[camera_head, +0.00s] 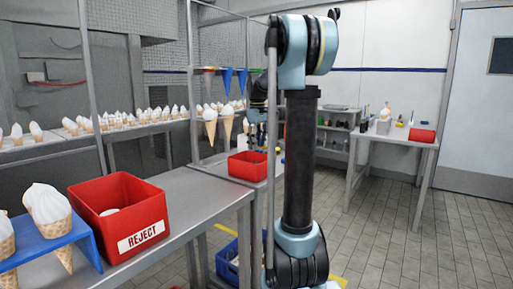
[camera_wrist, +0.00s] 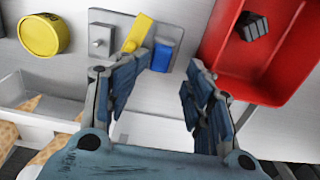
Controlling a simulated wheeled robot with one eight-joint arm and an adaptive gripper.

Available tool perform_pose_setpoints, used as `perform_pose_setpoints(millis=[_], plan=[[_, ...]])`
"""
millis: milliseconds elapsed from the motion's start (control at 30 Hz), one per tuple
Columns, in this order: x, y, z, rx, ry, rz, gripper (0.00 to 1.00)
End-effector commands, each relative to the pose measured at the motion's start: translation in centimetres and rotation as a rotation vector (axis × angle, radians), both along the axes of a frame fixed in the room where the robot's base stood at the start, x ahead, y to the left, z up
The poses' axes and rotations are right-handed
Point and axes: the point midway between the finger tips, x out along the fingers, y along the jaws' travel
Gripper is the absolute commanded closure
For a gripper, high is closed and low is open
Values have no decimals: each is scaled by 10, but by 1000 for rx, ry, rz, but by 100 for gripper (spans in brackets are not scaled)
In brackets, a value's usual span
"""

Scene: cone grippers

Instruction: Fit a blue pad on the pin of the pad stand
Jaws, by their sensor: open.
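In the wrist view, my gripper (camera_wrist: 168,78) is open, with its two jointed fingers apart and nothing seen between them. Just beyond the fingertips is the pad stand (camera_wrist: 118,20), a light grey plate on the metal bench. On it are a grey square block with a small pin (camera_wrist: 100,41), a slanted yellow piece (camera_wrist: 139,32) and a blue pad (camera_wrist: 164,54). The left finger overlaps the near edge of the stand in this view; I cannot tell whether they touch. In the head view, my arm mostly hides the gripper and the stand cannot be made out.
A red bin (camera_wrist: 222,62) holding a dark grey block (camera_wrist: 253,27) lies right of the stand. A yellow round tin (camera_wrist: 43,35) and a grey tray (camera_wrist: 55,107) are left. In the head view, a red REJECT bin (camera_head: 142,238) and a blue cone holder (camera_head: 38,246) stand front left.

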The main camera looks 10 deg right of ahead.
Motion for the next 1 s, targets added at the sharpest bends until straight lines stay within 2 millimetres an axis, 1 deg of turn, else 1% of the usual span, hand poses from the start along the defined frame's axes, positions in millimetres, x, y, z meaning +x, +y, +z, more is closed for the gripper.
perform_pose_setpoints(millis=[533,1000], plan=[[0,0,21,1,1,0,52],[0,0,22,1,1,1,52]])
